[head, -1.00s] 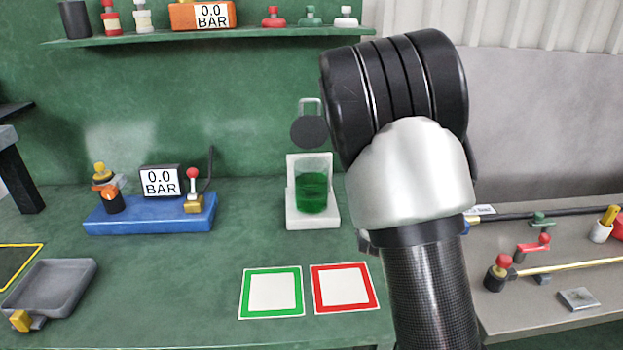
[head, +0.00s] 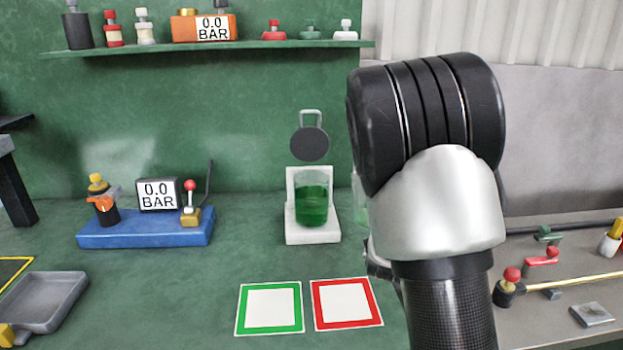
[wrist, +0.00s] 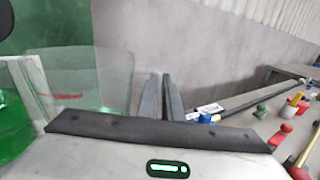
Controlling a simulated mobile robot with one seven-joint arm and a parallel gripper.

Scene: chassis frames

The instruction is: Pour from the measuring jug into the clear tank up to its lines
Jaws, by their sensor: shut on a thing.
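The clear tank (head: 312,208) stands upright on a white stand (head: 313,237) at the back of the green bench and holds green liquid. Its lines are too small to read. The measuring jug (wrist: 95,78) is clear with red marks, and no green shows in its visible part. In the head view only a pale sliver of the jug (head: 360,203) shows, just right of the tank. My gripper (wrist: 160,98) is shut on the jug at its right side in the wrist view; the exact grip is hard to make out. My arm hides most of my gripper in the head view.
A black disc (head: 310,144) hangs above the tank. Green-framed (head: 270,328) and red-framed (head: 348,325) squares lie bare on the bench in front. A blue gauge base (head: 145,235) stands left. Valves and rods (head: 550,282) occupy the grey bench at right.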

